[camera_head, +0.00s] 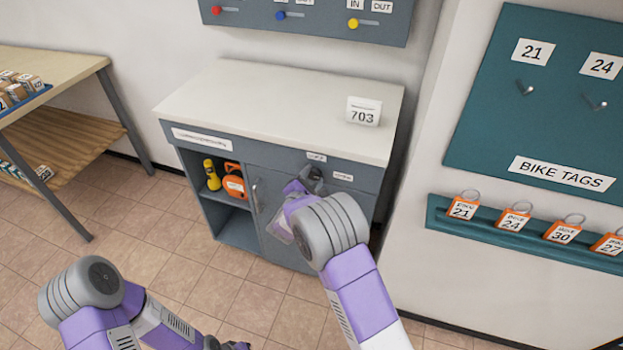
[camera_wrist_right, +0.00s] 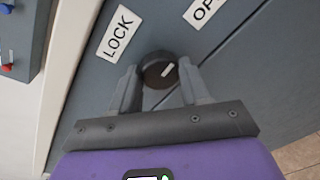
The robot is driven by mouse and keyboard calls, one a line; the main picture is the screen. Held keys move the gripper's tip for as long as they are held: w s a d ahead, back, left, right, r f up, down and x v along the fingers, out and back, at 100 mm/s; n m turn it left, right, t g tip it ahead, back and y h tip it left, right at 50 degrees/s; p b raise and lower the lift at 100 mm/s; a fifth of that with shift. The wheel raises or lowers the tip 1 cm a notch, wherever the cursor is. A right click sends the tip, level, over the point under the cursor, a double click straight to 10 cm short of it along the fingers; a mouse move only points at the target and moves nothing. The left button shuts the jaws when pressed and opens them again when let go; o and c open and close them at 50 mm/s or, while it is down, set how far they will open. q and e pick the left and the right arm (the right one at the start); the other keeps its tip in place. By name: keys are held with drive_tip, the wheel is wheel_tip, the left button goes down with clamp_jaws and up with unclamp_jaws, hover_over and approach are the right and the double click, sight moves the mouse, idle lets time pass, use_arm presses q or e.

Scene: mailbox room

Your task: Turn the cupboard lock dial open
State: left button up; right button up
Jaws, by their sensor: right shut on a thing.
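The dark round lock dial (camera_wrist_right: 158,72) is on the grey cupboard front, with a white mark slanting toward the upper right. A LOCK label (camera_wrist_right: 118,33) is to its upper left and a partly cut-off OP... label (camera_wrist_right: 206,8) to its upper right. In the head view, the dial (camera_head: 313,174) is partly hidden by my right gripper (camera_head: 300,187). In the wrist view, the right gripper (camera_wrist_right: 158,85) has a finger on each side of the dial and is shut on it. My left gripper (camera_head: 236,346) is low at the bottom edge, mostly cut off, away from the cupboard.
The cupboard's white top (camera_head: 260,95) holds a 703 sign (camera_head: 363,111). An open shelf at the left holds a yellow item (camera_head: 212,175) and an orange item (camera_head: 234,186). A door handle (camera_head: 256,197) is left of my right gripper. Orange tags (camera_head: 463,206) line a ledge at the right.

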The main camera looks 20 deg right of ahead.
drive_tip(key=shift+f+m, duration=0.1)
drive_tip(key=shift+m, duration=0.2)
idle(0.4)
drive_tip(key=o, duration=1.1)
drive_tip(key=shift+c, duration=0.2)
drive_tip(key=shift+s, duration=0.1)
drive_tip(key=p+v, duration=0.1)
drive_tip(key=v, duration=0.6)
drive_tip(key=shift+s+p, duration=0.25)
drive_tip(key=shift+p, duration=0.15)
drive_tip(key=shift+a, duration=0.1)
